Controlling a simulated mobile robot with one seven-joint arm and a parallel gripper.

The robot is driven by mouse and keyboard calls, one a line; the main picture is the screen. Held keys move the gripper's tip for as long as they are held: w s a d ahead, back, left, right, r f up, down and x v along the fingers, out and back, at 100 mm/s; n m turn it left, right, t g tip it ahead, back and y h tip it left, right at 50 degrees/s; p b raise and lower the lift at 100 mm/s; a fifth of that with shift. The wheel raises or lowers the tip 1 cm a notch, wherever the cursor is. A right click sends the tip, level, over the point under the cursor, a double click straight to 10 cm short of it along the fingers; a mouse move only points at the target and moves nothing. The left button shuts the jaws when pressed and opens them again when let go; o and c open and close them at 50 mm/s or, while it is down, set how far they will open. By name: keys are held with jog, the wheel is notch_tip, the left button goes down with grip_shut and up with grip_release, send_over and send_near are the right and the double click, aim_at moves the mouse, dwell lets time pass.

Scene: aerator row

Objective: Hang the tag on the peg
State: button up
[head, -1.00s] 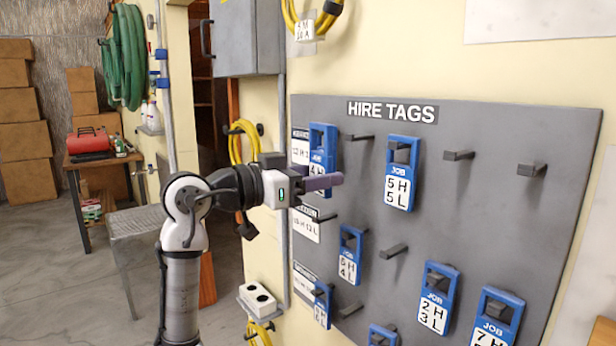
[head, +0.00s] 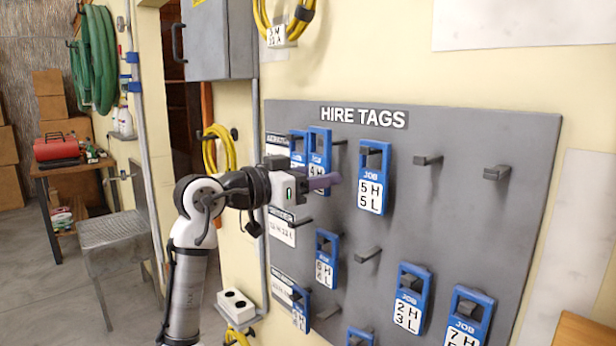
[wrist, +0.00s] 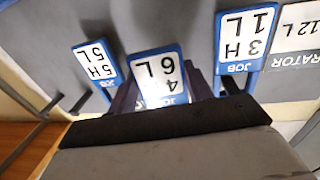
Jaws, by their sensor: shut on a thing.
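My gripper (head: 326,182) is shut on a blue-framed job tag (head: 319,146), gripping it near its lower end. The held tag is upright, with its top slot above the dark purple fingers, which cover part of its label. In the wrist view the held tag (wrist: 160,72) appears upside down between the fingers, with a 4 and a 6 legible. A bare peg (head: 340,142) in the top row shows just right of the held tag. The tag looks in front of the board and off that peg; the exact gap cannot be told.
The grey HIRE TAGS board (head: 460,225) carries several blue tags. One tag (head: 298,140) hangs just left of the held one, reading 3H 1L in the wrist view. The 5H 5L tag (head: 373,178) hangs to the right. Bare pegs (head: 428,160) stick out farther right.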

jog(key=shift+w+d+f+b, duration=0.3)
jog(key=shift+w+d+f, duration=0.35)
jog(key=shift+w+d, duration=0.15)
dwell(0.5)
jog(key=o, duration=1)
jog(key=shift+c, duration=0.5)
jog(key=s+b+v, duration=0.1)
jog(key=v, duration=0.8)
jog(key=shift+d, duration=0.4)
dwell(0.3)
